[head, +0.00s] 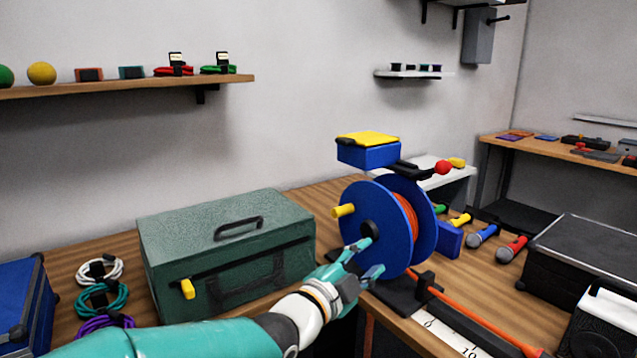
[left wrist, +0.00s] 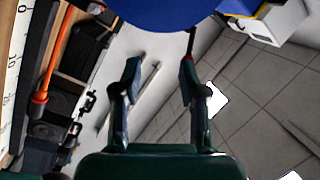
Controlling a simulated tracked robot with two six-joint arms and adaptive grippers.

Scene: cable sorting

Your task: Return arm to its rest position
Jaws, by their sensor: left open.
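My left gripper (head: 368,262) reaches in from the lower left in the head view, in front of the blue cable reel (head: 413,222). Its teal fingers are spread and hold nothing. I cannot tell whether a finger touches the reel. The reel has a yellow crank knob (head: 343,211) and orange cable inside. My right gripper is not in view.
A green case (head: 228,245) stands left of the reel, with coiled cables (head: 100,298) beside it. An orange cable (head: 470,318) runs along a ruler strip (head: 450,335) at the front. Microphones (head: 482,236) and a black case (head: 585,258) stand to the right.

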